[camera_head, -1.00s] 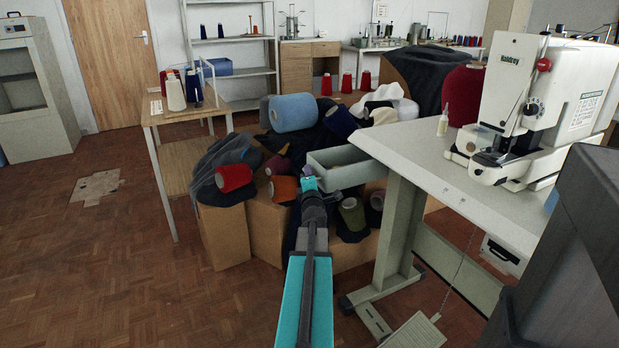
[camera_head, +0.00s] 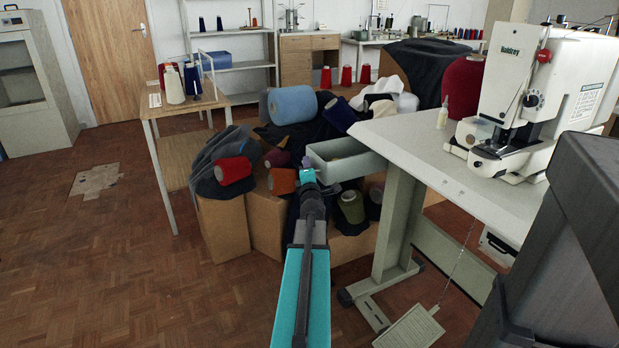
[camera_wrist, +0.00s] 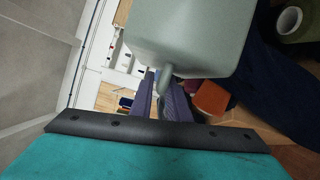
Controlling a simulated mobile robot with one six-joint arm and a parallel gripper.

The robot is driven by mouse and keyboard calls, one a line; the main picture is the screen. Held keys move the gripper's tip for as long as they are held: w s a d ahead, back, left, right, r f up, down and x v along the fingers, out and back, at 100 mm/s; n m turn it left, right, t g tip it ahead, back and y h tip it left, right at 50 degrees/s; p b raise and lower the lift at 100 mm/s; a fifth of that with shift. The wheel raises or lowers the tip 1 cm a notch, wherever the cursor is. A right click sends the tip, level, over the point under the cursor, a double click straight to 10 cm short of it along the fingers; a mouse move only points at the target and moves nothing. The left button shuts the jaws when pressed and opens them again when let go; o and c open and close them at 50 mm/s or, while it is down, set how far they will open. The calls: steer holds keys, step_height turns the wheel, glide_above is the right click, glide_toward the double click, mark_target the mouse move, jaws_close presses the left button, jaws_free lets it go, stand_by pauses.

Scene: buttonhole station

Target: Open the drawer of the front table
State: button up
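The front table (camera_head: 440,150) has a pale top on a grey-green leg. Its grey-green drawer (camera_head: 345,168) sticks out from under the left edge, with its open top showing. My gripper (camera_head: 308,176) is at the drawer's outer left end. In the wrist view, the drawer (camera_wrist: 185,45) fills the upper middle, and its small handle (camera_wrist: 167,75) runs down between the dark ridged fingers of my gripper (camera_wrist: 160,98). The fingers look closed around the handle. The exact contact is partly hidden.
Cardboard boxes (camera_head: 220,228) with dark cloth and several yarn cones stand close behind and below the drawer. A sewing machine (camera_head: 535,105) and a small bottle (camera_head: 443,113) stand on the table. A pedal (camera_head: 408,328) lies below.

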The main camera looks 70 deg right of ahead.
steer(key=p+v, duration=0.3)
steer(key=v, duration=0.5)
steer(key=shift+a, duration=0.35)
steer(key=a+p, duration=0.1)
steer(key=p, duration=0.1)
steer(key=shift+s+p, duration=0.3)
steer(key=shift+p, duration=0.1)
steer(key=a+p, duration=0.1)
steer(key=p, duration=0.2)
steer(key=shift+s, duration=0.35)
steer(key=p, duration=0.2)
steer(key=a+p, duration=0.1)
steer(key=p, duration=0.1)
steer(key=shift+s+a, duration=0.1)
steer(key=shift+s, duration=0.2)
steer(key=shift+s+a+f+p, duration=0.15)
steer(key=shift+a+p, duration=0.3)
steer(key=shift+p, duration=0.6)
steer(key=shift+s+a, duration=0.15)
